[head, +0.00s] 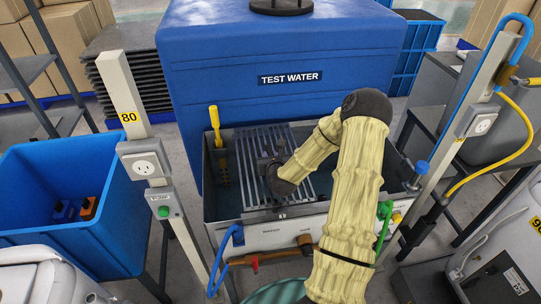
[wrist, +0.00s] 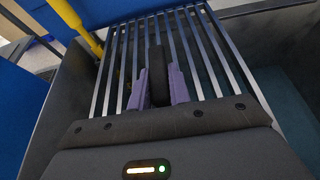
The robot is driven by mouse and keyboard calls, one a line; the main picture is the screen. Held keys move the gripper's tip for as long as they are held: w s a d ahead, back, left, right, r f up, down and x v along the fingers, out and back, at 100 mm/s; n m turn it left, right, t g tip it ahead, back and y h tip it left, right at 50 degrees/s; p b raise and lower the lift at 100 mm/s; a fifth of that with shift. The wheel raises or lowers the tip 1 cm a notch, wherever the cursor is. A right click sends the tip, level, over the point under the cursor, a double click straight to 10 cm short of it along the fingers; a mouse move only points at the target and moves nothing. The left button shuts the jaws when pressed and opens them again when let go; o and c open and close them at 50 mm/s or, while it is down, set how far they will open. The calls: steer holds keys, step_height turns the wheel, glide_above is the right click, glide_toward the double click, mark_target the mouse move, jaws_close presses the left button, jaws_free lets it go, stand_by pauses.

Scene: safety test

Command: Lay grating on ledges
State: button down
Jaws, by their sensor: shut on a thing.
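The grating (head: 248,152), a panel of parallel grey metal bars, lies across the middle of an open grey tank (head: 222,207). In the wrist view the grating (wrist: 205,50) fills the middle, with gaps between its bars. My gripper (head: 270,168) is over the grating in the head view, its fingers mostly hidden by my arm. In the wrist view the purple fingers of my gripper (wrist: 159,88) are shut on a dark upright handle (wrist: 155,62) on the grating. The ledges are not clearly visible, and I cannot tell whether the grating rests on them.
A yellow-handled tool (head: 214,118) stands at the tank's left back corner. A large blue water container (head: 290,95) is behind. Posts with sockets (head: 146,163) flank the tank. A blue bin (head: 45,235) stands left. Hoses and valves (head: 255,262) line the tank's front.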

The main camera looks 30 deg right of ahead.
steer(key=shift+f+b, duration=0.55)
steer(key=shift+f, duration=0.3)
steer(key=c, duration=1.3)
jaws_free()
steer(key=shift+o, duration=0.3)
steer(key=shift+f, duration=0.15)
steer(key=p+v, duration=0.1)
steer(key=v, duration=1)
steer(key=shift+s+a+r, duration=0.1)
steer(key=shift+s+r, duration=0.1)
steer(key=shift+s+r+p, duration=0.2)
steer(key=shift+r+p, duration=0.05)
steer(key=shift+p, duration=1.15)
steer(key=shift+r+p, duration=0.1)
steer(key=shift+p, duration=0.35)
steer(key=p, duration=0.2)
steer(key=shift+s+a+r+p, duration=0.1)
steer(key=shift+s+p, duration=0.25)
